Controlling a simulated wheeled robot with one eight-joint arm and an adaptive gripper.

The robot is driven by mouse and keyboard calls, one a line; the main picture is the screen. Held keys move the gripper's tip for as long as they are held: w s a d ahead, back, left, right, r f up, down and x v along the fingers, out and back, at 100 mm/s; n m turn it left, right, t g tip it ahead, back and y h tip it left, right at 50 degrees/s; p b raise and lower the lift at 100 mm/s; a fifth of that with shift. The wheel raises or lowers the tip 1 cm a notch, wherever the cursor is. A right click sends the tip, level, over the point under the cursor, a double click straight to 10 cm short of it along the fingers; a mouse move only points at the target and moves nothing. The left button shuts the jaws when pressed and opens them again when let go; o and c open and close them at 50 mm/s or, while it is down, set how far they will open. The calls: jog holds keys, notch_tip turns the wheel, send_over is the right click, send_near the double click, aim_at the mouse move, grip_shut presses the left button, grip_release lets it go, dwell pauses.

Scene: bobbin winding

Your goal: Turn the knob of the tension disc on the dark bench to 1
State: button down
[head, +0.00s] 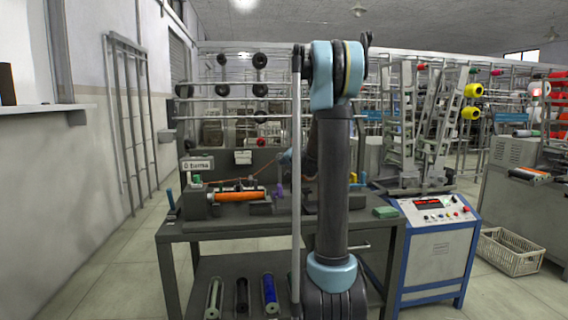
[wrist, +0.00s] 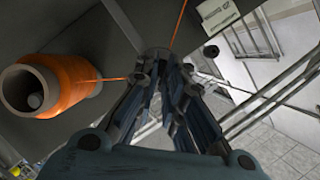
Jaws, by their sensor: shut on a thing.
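The dark bench (head: 280,225) stands in front of me with its upright back panel. My gripper (wrist: 156,62) points at a dark surface, with its fingers close together at the tips, shut on a small dark part that they mostly hide. This part sits where an orange thread (wrist: 112,79) meets the fingertips, and looks like the knob of the tension disc. Its marks and setting cannot be read. In the head view my gripper (head: 285,157) is small, at the back panel, and partly behind my arm.
An orange bobbin (head: 238,196) lies on the winder at the bench's left; it also shows in the wrist view (wrist: 62,85). A purple item (head: 278,190) stands near it. A blue-white control cabinet (head: 437,245) stands right of the bench.

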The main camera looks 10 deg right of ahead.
jog(key=n+h, duration=0.3)
jog(key=n, duration=0.3)
jog(key=a+n+t+h, duration=0.1)
jog(key=n+h, duration=0.3)
jog(key=n, duration=0.3)
jog(key=n+t+h, duration=0.1)
jog(key=n+h, duration=0.3)
jog(key=n, duration=0.2)
jog(key=shift+w+a+f+n, duration=0.2)
jog(key=shift+w+f+n, duration=0.05)
jog(key=shift+w+n, duration=0.15)
dwell(0.5)
jog(key=shift+h, duration=0.3)
dwell(0.3)
jog(key=c, duration=1.7)
grip_release()
jog(key=shift+w+d+f, duration=0.15)
jog(key=shift+w+f, duration=0.2)
jog(key=shift+f, duration=0.15)
jog(key=shift+s+a+r, duration=0.2)
jog(key=shift+s+r, duration=0.1)
jog(key=shift+s, duration=0.15)
